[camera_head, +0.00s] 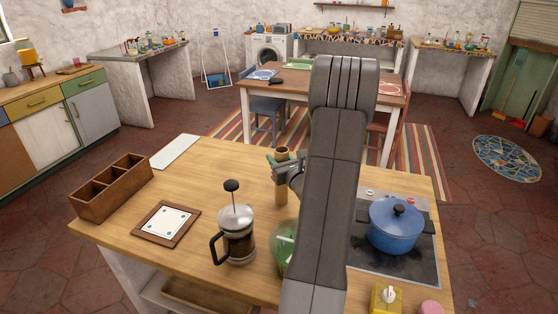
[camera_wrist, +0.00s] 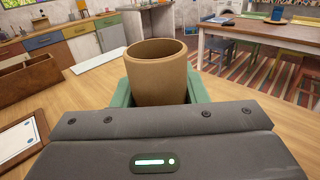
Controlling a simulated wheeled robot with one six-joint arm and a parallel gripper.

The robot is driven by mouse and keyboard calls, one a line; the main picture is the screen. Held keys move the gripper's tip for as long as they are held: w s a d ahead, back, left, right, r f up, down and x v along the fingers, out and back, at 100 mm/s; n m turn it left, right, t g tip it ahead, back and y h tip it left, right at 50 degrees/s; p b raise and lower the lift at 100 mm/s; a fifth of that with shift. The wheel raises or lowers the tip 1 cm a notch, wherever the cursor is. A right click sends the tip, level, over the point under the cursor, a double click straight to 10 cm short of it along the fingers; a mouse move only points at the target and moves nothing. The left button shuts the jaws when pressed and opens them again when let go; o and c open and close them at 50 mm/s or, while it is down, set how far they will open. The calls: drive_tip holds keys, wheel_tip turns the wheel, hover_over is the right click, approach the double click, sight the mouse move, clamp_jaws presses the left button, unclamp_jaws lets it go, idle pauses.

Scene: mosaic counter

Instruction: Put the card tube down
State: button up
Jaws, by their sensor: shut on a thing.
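The card tube (camera_wrist: 156,77) is brown, hollow and open at the top. It stands upright between the green fingers of my gripper (camera_wrist: 160,98) in the wrist view. In the head view the tube (camera_head: 282,154) shows above and below my gripper (camera_head: 280,167), near the back edge of the wooden counter (camera_head: 190,175). My gripper is shut on the tube. My arm hides part of the counter to the right of it. I cannot tell whether the tube's bottom touches the counter.
A French press (camera_head: 237,240), a green bowl (camera_head: 284,248) and a blue pot (camera_head: 396,228) on a hob stand nearer on the counter. A tile in a wooden frame (camera_head: 166,222), a wooden divided box (camera_head: 112,188) and a white board (camera_head: 175,151) lie left. Bare wood lies left of the tube.

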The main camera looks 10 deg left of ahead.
drive_tip(key=shift+f, duration=0.5)
drive_tip(key=shift+f, duration=0.15)
drive_tip(key=o, duration=1.2)
drive_tip(key=shift+c, duration=0.2)
